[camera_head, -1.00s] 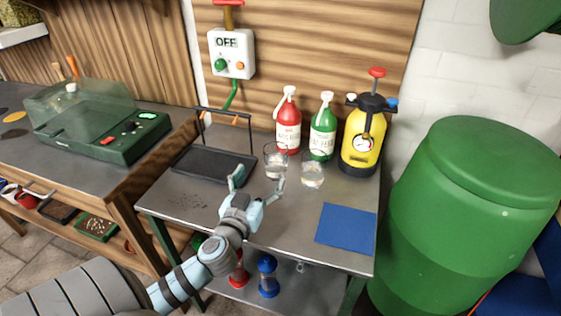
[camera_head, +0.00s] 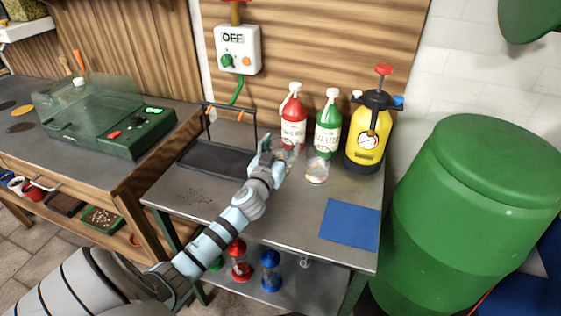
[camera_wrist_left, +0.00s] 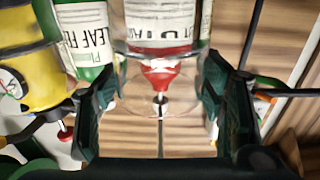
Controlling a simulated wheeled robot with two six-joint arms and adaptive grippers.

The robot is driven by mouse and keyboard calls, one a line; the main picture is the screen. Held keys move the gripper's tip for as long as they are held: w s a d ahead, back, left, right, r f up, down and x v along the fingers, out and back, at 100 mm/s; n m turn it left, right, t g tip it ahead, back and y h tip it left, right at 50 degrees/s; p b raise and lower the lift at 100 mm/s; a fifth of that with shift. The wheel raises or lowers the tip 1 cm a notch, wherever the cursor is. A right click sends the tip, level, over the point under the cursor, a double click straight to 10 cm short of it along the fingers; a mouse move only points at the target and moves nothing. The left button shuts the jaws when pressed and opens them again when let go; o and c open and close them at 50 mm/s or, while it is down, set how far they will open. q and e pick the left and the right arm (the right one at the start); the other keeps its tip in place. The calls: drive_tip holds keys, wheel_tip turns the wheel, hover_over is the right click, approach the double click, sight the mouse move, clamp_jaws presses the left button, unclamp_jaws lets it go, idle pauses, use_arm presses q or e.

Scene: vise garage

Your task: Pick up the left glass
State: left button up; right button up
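The left glass (camera_head: 289,151) is clear and stands on the grey metal table (camera_head: 285,222), in front of the red bottle, partly hidden by my left gripper. My left gripper (camera_head: 277,157) is at the glass. In the left wrist view the glass (camera_wrist_left: 160,85) lies between the two dark fingers of the left gripper (camera_wrist_left: 160,90), which stand apart on either side of it. Whether the pads touch the glass is hard to tell. The right glass (camera_head: 317,170) stands just right of the gripper. My right gripper is not in view.
A red bottle (camera_head: 293,122), a green bottle (camera_head: 327,128) and a yellow sprayer (camera_head: 368,140) stand close behind the glasses. A black tray (camera_head: 213,160) with a raised handle lies left. A blue mat (camera_head: 349,225) lies at front right. A green barrel (camera_head: 470,230) stands right.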

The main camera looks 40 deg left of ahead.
use_arm(q)
clamp_jaws()
drive_tip(key=shift+r, duration=0.15)
drive_tip(key=shift+s+r+p, duration=0.1)
drive_tip(key=shift+r+p, duration=0.25)
drive_tip(key=shift+r, duration=0.15)
wheel_tip(320, 180, up, 6)
drive_tip(key=p, duration=0.3)
drive_tip(key=v, duration=1.9)
drive_tip(key=shift+s+d+b, duration=0.2)
drive_tip(key=shift+s+b, duration=0.1)
drive_tip(key=shift+b, duration=0.1)
drive_tip(key=shift+f, duration=0.2)
